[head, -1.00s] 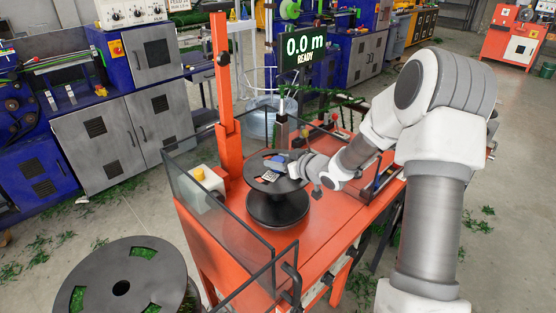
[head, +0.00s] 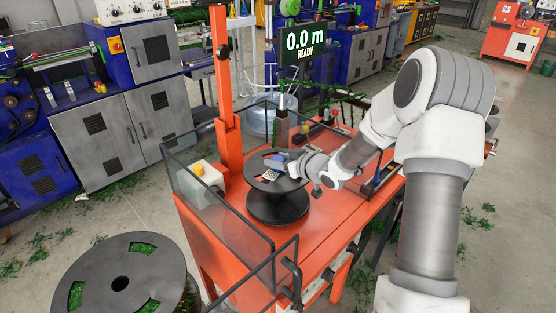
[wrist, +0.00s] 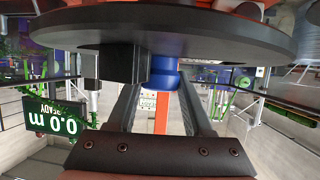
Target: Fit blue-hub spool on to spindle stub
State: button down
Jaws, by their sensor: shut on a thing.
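The black spool (head: 278,206) stands upright over the orange bench, its wide flanges level. Its blue hub (wrist: 164,74) shows in the wrist view, below the large dark flange (wrist: 215,36). My gripper (head: 287,167) is at the top of the spool. In the wrist view my gripper (wrist: 163,88) has its two fingers closed on the blue hub. The spindle stub is not visible; the spool and my gripper cover the middle of the bench there. I cannot tell whether the spool touches the bench or the stub.
A clear guard (head: 225,205) with dark rails runs along the bench's left and front. An orange post (head: 224,80) and a box with a yellow button (head: 205,177) stand left of the spool. The display (head: 303,43) reads 0.0 m, READY. Another large spool (head: 105,257) sits at lower left.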

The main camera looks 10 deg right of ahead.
jog(key=shift+c, duration=1.1)
grip_release()
jog(key=shift+f, duration=0.1)
jog(key=p+v, duration=0.2)
jog(key=v, duration=1.5)
jog(key=shift+s, duration=0.25)
jog(key=shift+d, duration=0.15)
